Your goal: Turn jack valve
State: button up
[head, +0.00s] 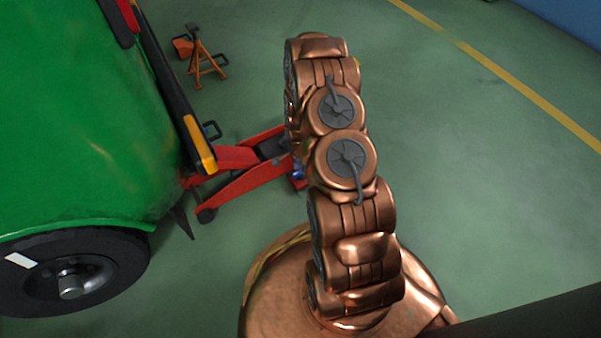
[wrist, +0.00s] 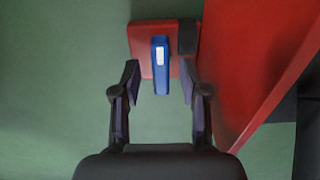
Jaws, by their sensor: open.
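The red floor jack (head: 240,182) stands on the green floor beside the green rickshaw (head: 80,110), its front end by the vehicle's lower edge. In the wrist view a blue valve handle (wrist: 160,62) with a white label sticks out from a red block (wrist: 145,42) of the jack. My gripper (wrist: 157,75) is open, with one finger on each side of the blue handle and gaps between them. In the head view my copper arm hides the rear of the jack, and my gripper is not clearly visible there.
An orange jack stand (head: 205,62) stands on the floor behind the jack. A black rickshaw wheel (head: 75,275) is at lower left. A large red part (wrist: 250,60) is close to the right finger. The floor right of my arm is clear up to a yellow line (head: 500,72).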

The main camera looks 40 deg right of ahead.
jog(key=shift+f, duration=0.45)
grip_shut()
